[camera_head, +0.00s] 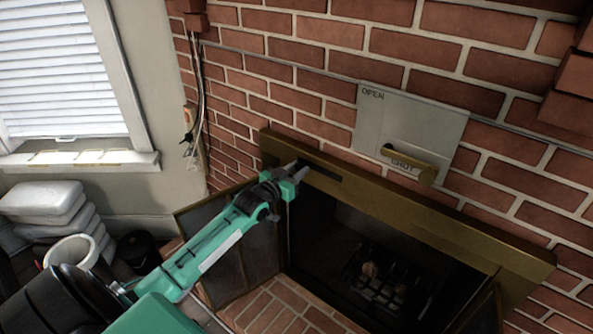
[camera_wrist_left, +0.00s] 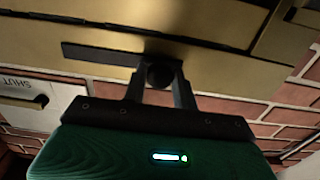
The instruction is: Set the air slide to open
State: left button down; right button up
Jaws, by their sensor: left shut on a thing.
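The air slide shows as a dark slot (camera_head: 325,172) in the brass fireplace frame (camera_head: 420,208), near its left end. The slot also shows in the left wrist view (camera_wrist_left: 95,53). My left gripper (camera_head: 301,168) is at the slot's left end in the head view. In the left wrist view its two fingers are shut on a dark round knob (camera_wrist_left: 160,75) at the end of the slot. In the head view the gripper hides the knob. I see no open or shut marking beside the slot. My right gripper is not in view.
A pale plate (camera_head: 440,125) on the brick wall above the frame reads OPEN at top and SHUT at bottom. Its brass handle (camera_head: 409,163) sits by SHUT. Dark fireplace doors (camera_head: 225,245) stand open around the firebox. Stacked white bags (camera_head: 45,205) lie at left.

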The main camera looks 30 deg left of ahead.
aim_at(323, 171)
pick_arm(q)
jog(key=d+p, duration=0.1)
jog(key=d, duration=0.1)
jog(key=d+p, duration=0.1)
jog(key=d, duration=0.2)
jog(key=shift+s+d+r+p, duration=0.1)
jog(key=shift+s+d+p, duration=0.1)
jog(key=shift+p, duration=0.1)
jog(key=shift+d, duration=0.45)
jog(key=c, duration=1.5)
grip_release()
jog(key=shift+f, duration=0.2)
jog(key=o, duration=0.4)
jog(key=shift+d+r, duration=0.1)
jog(key=shift+d, duration=0.05)
jog(key=shift+s, duration=0.1)
